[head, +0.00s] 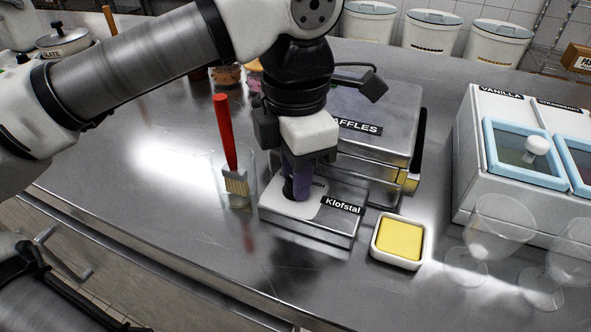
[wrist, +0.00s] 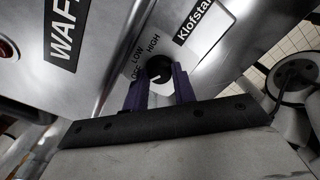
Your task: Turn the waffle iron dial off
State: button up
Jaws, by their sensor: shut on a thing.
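The waffle iron (head: 375,125) is a steel box labelled "WAFFLES", with a lower front control box (head: 335,222) labelled "Klofstal". Its black round dial (wrist: 159,67) shows in the wrist view, with OFF, LOW and HIGH printed around it on a pale plate. A white mark on the dial points down and left in that view, away from the printed words. My gripper (wrist: 160,92) has purple fingers that are shut on the dial, one on each side. In the head view my gripper (head: 297,190) reaches down onto the control box and mostly hides the dial.
A red-handled brush (head: 226,135) stands in a clear glass left of the control box. A white dish of yellow stuff (head: 400,240) sits close to its right. Clear glass bowls (head: 495,228) and a white topping station (head: 470,150) stand farther right. The counter's front left is clear.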

dwell(0.5)
jog(key=o, duration=0.7)
notch_tip(320, 180, up, 14)
jog(key=shift+f+p, duration=0.1)
jog(key=shift+p, duration=0.7)
